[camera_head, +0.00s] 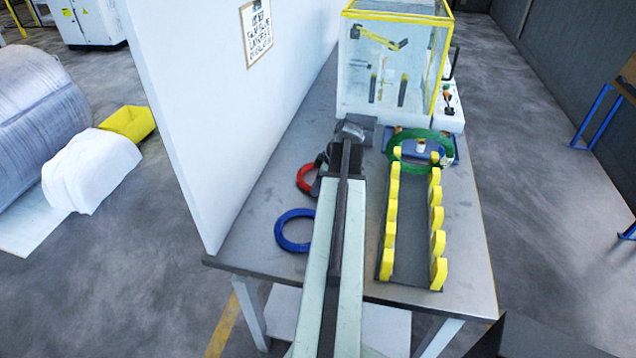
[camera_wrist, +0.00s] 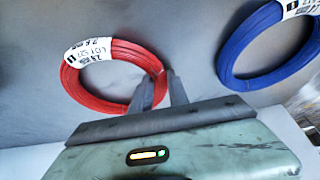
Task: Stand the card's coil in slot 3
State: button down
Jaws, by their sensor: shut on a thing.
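A red coil (camera_head: 305,178) is at the table's left side, partly hidden by my arm in the head view. In the wrist view the red coil (camera_wrist: 92,101) carries a white printed tag, and my gripper (camera_wrist: 160,88) is shut on its right side. Whether it is lifted off the table is unclear. My gripper (camera_head: 322,168) is mostly hidden behind my arm in the head view. The slotted rack (camera_head: 410,235) has two rows of yellow posts and stands right of my arm. A green coil (camera_head: 392,150) is at the rack's far end.
A blue coil (camera_head: 281,240) lies nearer on the table; its tag shows in the wrist view (camera_wrist: 235,70). A white partition (camera_head: 200,110) borders the left side. A yellow-framed clear box (camera_head: 370,80) stands at the back. A picture sheet (camera_head: 257,30) hangs on the partition.

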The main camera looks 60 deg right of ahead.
notch_tip(320, 180, up, 10)
jog(key=p, duration=0.9)
jog(key=shift+p, duration=0.35)
